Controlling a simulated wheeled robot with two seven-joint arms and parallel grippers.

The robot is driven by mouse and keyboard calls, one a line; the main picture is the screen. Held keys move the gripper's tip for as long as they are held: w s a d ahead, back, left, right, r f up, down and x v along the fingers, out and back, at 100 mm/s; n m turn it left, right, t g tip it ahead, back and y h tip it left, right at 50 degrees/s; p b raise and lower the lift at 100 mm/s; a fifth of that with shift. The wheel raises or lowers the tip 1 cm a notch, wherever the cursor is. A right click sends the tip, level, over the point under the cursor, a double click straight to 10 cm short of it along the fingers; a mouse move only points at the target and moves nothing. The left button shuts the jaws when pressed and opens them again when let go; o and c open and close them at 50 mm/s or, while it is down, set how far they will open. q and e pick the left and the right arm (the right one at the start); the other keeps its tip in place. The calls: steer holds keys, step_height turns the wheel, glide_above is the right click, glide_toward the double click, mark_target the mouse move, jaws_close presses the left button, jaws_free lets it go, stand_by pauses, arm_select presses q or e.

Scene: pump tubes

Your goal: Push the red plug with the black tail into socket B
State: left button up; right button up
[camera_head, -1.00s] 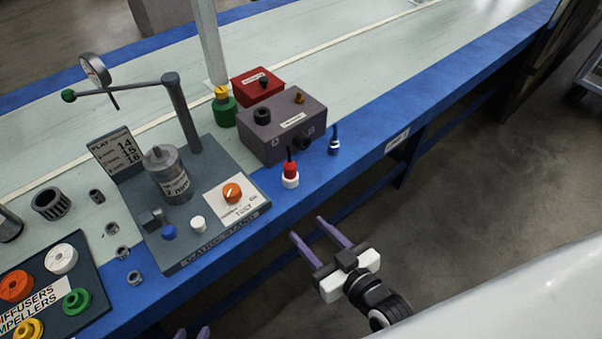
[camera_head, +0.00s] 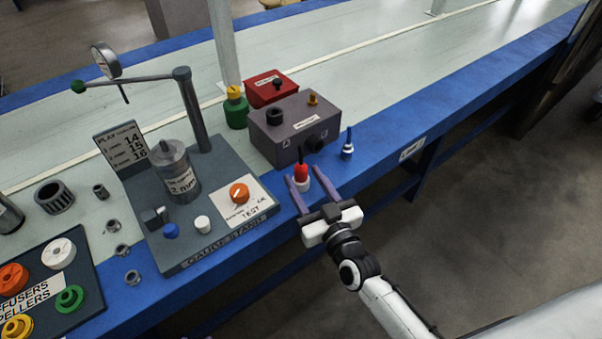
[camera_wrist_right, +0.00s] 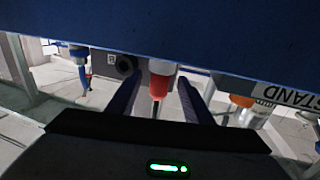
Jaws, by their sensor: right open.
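The red plug (camera_head: 301,173) with its black tail pointing up stands in a white holder (camera_head: 303,185) on the blue front edge of the bench. My right gripper (camera_head: 303,177) is open, its purple fingers on either side of the plug. In the right wrist view the red plug (camera_wrist_right: 161,84) shows between the two fingers, with a gap on each side. The grey socket box (camera_head: 283,139) stands just behind the plug. A black round socket (camera_head: 316,142) faces front by the letter B; it also shows in the right wrist view (camera_wrist_right: 126,65). My left gripper is not in view.
A blue plug (camera_head: 347,145) stands right of the gripper. The gauge stand (camera_head: 185,255) with its orange knob (camera_head: 239,192) lies to the left. A red box (camera_head: 271,90) and a green bottle (camera_head: 236,112) are behind. The bench surface further right is clear.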

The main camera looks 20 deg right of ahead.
steer(key=shift+w, duration=0.3)
steer(key=c, duration=1.1)
